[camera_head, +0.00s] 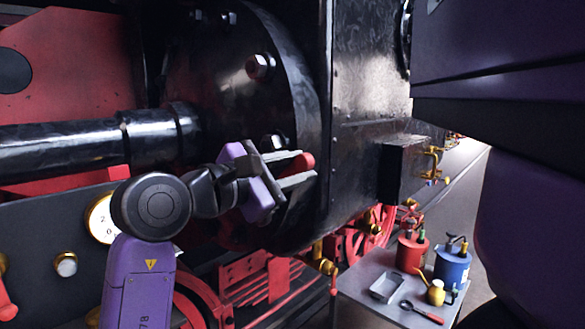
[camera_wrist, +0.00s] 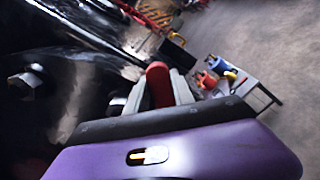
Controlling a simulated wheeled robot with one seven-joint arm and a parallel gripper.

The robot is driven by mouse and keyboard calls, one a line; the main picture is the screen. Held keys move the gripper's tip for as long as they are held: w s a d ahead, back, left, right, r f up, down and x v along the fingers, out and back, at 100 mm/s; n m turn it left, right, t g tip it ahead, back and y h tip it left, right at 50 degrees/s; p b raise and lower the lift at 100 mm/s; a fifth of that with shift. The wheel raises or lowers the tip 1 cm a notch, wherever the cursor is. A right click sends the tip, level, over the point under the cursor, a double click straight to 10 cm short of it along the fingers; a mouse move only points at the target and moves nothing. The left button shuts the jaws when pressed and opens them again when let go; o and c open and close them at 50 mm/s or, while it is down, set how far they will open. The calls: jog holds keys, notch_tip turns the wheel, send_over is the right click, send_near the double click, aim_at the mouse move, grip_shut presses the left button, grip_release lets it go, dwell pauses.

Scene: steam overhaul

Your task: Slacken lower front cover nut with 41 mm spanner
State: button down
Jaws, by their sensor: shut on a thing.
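The round black cylinder cover (camera_head: 225,75) fills the middle of the head view, with bright hex nuts around its face. One nut (camera_head: 260,66) is on the upper part. A lower nut (camera_head: 272,142) shows just above my gripper (camera_head: 303,166). My gripper is shut on a red, round-ended piece (camera_head: 307,161), which looks like the end of the spanner's handle. It also shows between the fingers in the wrist view (camera_wrist: 158,82). The spanner's head is hidden, so I cannot tell whether it sits on a nut.
A grey table (camera_head: 385,307) at lower right holds a red can (camera_head: 411,253), a blue can (camera_head: 452,262), a small tray (camera_head: 387,288) and a red-handled tool (camera_head: 421,311). A thick black rod (camera_head: 60,143) runs in at left. A dark block with brass fittings (camera_head: 405,170) juts out at right.

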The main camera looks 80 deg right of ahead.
jog(key=shift+r, duration=0.1)
jog(key=shift+p+v, duration=0.3)
jog(key=shift+v, duration=2.45)
